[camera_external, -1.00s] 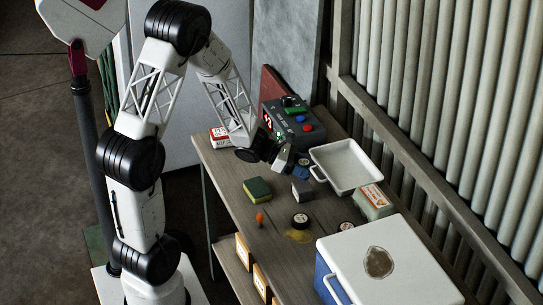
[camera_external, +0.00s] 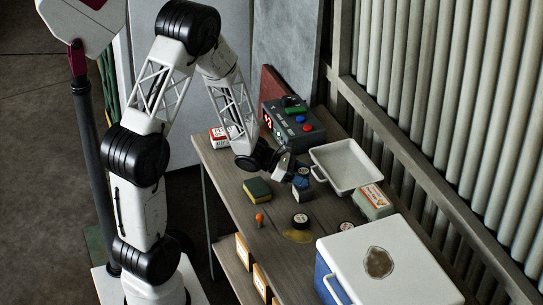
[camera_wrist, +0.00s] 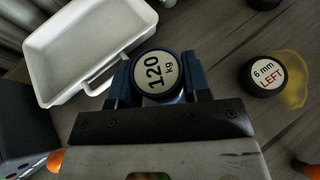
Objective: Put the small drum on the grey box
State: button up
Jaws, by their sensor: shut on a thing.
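The small drum (camera_wrist: 157,72) has a pale top marked "120 kg". My gripper (camera_wrist: 159,82) is shut on its sides with blue fingers.
A white tray (camera_external: 345,165) stands close on the right. A sponge (camera_external: 257,190) lies left, and a dark puck (camera_external: 300,221) marked "6 mm LEFT" (camera_wrist: 267,75) lies in front. A control box (camera_external: 293,122) is behind. A carton (camera_external: 373,202) and cooler (camera_external: 380,258) fill the right.

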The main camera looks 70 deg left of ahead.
jog(key=o, duration=1)
jog(key=shift+f, duration=0.1)
jog(key=shift+c, duration=0.2)
jog(key=v, duration=1.2)
jog(key=shift+r, duration=0.35)
jog(key=shift+f, duration=0.15)
jog(key=shift+d, duration=0.15)
